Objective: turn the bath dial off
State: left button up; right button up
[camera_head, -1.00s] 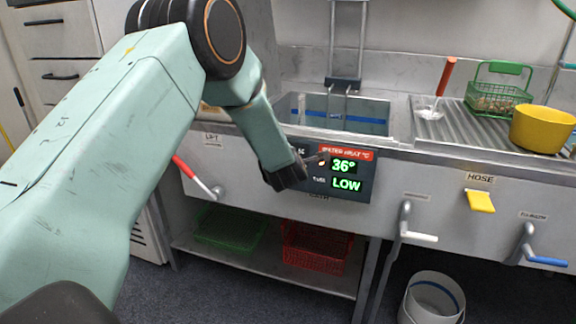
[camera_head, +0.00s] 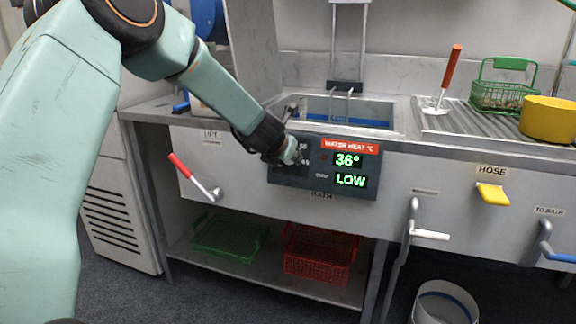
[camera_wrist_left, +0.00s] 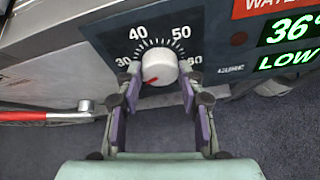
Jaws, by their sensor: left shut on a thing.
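The bath dial (camera_wrist_left: 160,64) is a white round knob with a red pointer mark, on a dark control panel (camera_head: 318,190) with a scale from 30 to 60. The red mark points to the lower left, near the 30 end. The green display (camera_head: 347,160) reads 36° and LOW. My left gripper (camera_wrist_left: 160,74) has its two fingers on either side of the dial and is shut on it. In the head view the left gripper (camera_head: 293,153) covers most of the dial. My right gripper is not in view.
A red-handled lever (camera_head: 190,175) sits left of the panel. Right of it are a white-handled lever (camera_head: 430,235), a yellow hose handle (camera_head: 492,194) and a blue-handled lever (camera_head: 560,257). Green and red crates (camera_head: 320,255) lie on the shelf below.

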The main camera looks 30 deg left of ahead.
pick_arm(q)
jog(key=shift+a+n+h+b, duration=0.15)
jog(key=shift+n+h+b, duration=0.45)
jog(key=shift+n, duration=1)
jog(key=o, duration=1.2)
jog(key=shift+c, duration=0.2)
jog(key=v, duration=1.2)
jog(key=shift+s+a+f, duration=0.15)
jog(key=shift+a, duration=0.05)
